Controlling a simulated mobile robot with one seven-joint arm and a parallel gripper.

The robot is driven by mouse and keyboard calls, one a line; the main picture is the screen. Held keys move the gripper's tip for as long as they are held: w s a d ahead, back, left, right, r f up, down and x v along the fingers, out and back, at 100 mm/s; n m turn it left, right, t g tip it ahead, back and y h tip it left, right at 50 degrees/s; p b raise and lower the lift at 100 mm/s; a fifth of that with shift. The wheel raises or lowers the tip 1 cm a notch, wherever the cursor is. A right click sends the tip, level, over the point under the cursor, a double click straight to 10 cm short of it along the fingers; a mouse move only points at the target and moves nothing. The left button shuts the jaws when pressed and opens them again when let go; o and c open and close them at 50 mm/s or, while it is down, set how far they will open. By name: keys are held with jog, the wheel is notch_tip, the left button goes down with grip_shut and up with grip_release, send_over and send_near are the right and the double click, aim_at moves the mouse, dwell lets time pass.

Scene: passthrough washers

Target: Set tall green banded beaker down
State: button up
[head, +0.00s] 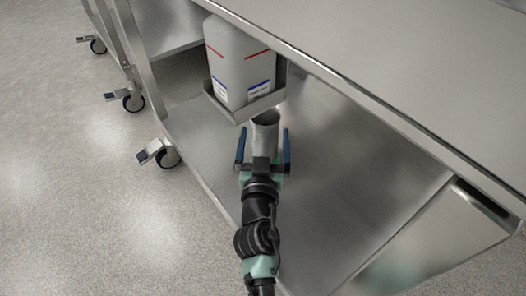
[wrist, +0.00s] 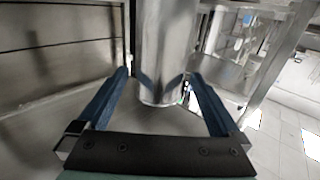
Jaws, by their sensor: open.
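A shiny grey cylinder (head: 265,124), the only beaker-like thing in sight, stands on the lower metal shelf (head: 205,150); no green band shows on it. In the wrist view the cylinder (wrist: 160,50) is upright, its lower end by the shelf surface and its top cut off by the frame. My gripper (head: 263,140) reaches in from the front with its blue fingers spread, one on each side of the cylinder. In the wrist view the fingers of my gripper (wrist: 160,76) show gaps to the cylinder on both sides.
A white jug (head: 240,60) with red lines sits in a metal tray (head: 262,106) just behind and above the cylinder. The bench top (head: 390,60) overhangs the shelf. A sloping metal panel (head: 430,240) closes the right side. The shelf right of my gripper is clear.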

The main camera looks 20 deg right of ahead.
jog(key=shift+v, duration=2.45)
